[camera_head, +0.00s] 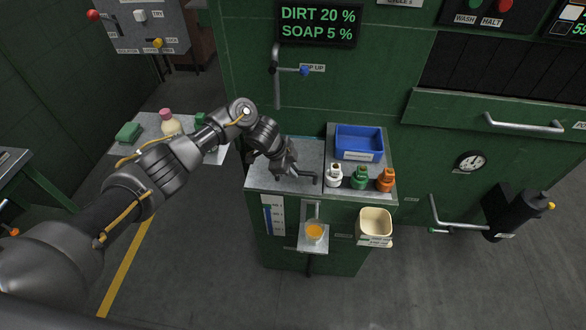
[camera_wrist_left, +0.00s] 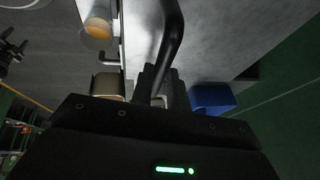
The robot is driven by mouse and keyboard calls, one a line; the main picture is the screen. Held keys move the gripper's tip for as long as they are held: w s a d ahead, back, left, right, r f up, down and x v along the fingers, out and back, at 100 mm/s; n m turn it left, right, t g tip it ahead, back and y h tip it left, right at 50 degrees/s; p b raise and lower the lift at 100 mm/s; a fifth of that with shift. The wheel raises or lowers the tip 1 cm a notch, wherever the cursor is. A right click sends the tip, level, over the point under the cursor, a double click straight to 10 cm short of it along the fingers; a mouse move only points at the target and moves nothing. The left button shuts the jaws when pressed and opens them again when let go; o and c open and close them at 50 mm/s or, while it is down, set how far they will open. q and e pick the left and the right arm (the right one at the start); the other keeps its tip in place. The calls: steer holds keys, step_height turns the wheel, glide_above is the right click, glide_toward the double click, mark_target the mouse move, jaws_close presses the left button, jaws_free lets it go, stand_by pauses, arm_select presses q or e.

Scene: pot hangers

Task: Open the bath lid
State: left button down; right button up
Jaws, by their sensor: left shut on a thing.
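The bath lid (camera_head: 268,182) is a flat grey metal plate on top of the green cabinet, and it lies level. A dark bent bar handle (camera_head: 308,177) stands on it near its right front. My left gripper (camera_head: 292,171) is low over the lid and shut on this handle. In the left wrist view the handle (camera_wrist_left: 170,40) runs down between the fingers (camera_wrist_left: 156,85), and the grey lid surface fills much of the top. The wrist housing hides the lower part of that view. My right gripper is not in view.
Right of the lid are a blue tray (camera_head: 359,138) and white (camera_head: 334,175), green (camera_head: 359,177) and orange (camera_head: 385,179) bottles. A cup of orange liquid (camera_head: 314,232) and a cream bin (camera_head: 375,222) are on the cabinet front. A tap-like pipe (camera_head: 276,75) is on the wall behind.

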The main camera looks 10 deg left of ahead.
arm_select(q)
steer(key=shift+r, duration=0.1)
steer(key=shift+w+r+p, duration=0.3)
steer(key=shift+w+r, duration=0.05)
steer(key=shift+r, duration=0.4)
steer(key=w+r+b, duration=0.4)
steer(key=w+r, duration=0.2)
steer(key=r, duration=0.3)
steer(key=shift+w+r, duration=0.3)
steer(key=shift+w, duration=0.1)
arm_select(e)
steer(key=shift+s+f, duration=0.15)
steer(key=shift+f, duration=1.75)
arm_select(q)
steer(key=shift+a+b, duration=0.1)
steer(key=shift+b, duration=0.2)
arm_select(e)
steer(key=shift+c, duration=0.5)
